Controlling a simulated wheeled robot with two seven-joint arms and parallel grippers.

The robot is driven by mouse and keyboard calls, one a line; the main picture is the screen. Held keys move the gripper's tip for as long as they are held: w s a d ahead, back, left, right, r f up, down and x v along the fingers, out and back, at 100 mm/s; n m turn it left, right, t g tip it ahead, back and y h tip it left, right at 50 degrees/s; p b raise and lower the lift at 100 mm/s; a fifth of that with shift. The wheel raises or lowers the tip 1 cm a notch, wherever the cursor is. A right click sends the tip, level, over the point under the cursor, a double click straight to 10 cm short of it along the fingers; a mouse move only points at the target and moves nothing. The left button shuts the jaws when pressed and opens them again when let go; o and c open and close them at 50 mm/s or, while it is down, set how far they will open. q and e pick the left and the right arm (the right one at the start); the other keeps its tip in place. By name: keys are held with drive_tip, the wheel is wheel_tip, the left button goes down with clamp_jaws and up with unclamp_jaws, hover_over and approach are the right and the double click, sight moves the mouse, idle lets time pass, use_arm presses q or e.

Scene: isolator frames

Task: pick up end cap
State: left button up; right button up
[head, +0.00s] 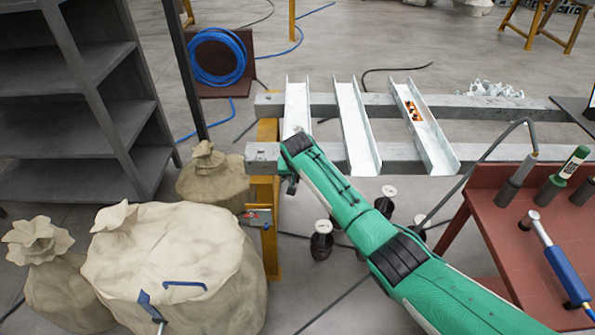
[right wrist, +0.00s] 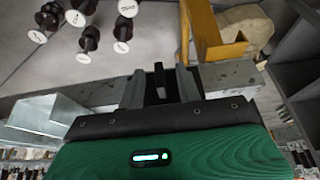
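I cannot make out an end cap for certain in either view. My right gripper (head: 291,184) is at the left end of the near grey beam, by the near end of the leftmost metal channel (head: 297,108); my wrist hides most of it. In the right wrist view, the two grey fingers of the right gripper (right wrist: 160,78) stand apart. A small dark upright piece (right wrist: 160,80) shows between them, with gaps at its sides; I cannot tell what it is. My left gripper is not in view.
Two grey beams, near (head: 400,156) and far (head: 455,106), carry three channels. The right channel holds an orange item (head: 413,111). Black white-topped cylinders (head: 321,240) stand on the floor. A red table (head: 500,245) with tools is right. Sacks (head: 175,255) and shelves (head: 75,125) are left.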

drive_tip(key=shift+c, duration=0.2)
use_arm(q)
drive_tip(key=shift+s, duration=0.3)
use_arm(e)
clamp_jaws()
drive_tip(key=shift+r, duration=0.15)
